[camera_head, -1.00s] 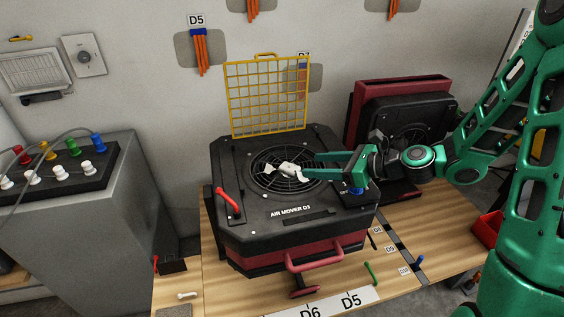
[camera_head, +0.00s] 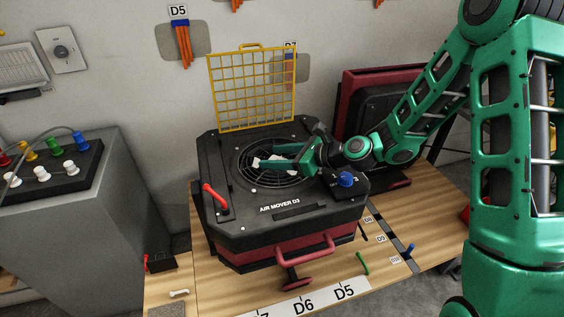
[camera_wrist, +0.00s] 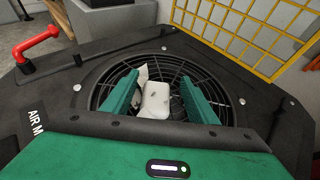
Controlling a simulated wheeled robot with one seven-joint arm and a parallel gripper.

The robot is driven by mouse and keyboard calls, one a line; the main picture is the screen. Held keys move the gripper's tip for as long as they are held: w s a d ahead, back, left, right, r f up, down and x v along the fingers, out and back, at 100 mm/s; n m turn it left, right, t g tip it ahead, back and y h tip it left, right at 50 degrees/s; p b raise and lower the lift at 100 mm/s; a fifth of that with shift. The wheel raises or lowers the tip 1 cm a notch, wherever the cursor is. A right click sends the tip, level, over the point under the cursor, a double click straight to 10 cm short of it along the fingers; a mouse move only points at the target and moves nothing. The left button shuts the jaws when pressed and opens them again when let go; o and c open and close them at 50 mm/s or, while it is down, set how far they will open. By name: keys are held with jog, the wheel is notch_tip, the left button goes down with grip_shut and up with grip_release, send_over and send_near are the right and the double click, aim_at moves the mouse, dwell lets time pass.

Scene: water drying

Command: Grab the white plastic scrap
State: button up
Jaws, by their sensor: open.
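The white plastic scrap (camera_wrist: 155,98) lies on the round black fan grille (camera_wrist: 107,88) on top of the air mover (camera_head: 232,222). In the wrist view it sits between the two green fingers of my gripper (camera_wrist: 160,92), with a gap on the right side. My gripper is open and reaches over the grille from the right in the head view (camera_head: 277,158). There the scrap (camera_head: 257,163) shows only in part, as the fingers cover some of it.
A yellow grid guard (camera_head: 252,90) stands upright behind the grille. A red handle (camera_head: 214,196) is at the left of the top, and a blue knob (camera_head: 346,179) at the right. A second dark red unit (camera_head: 372,76) stands behind my arm.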

jog(key=shift+a, duration=0.1)
jog(key=c, duration=1.1)
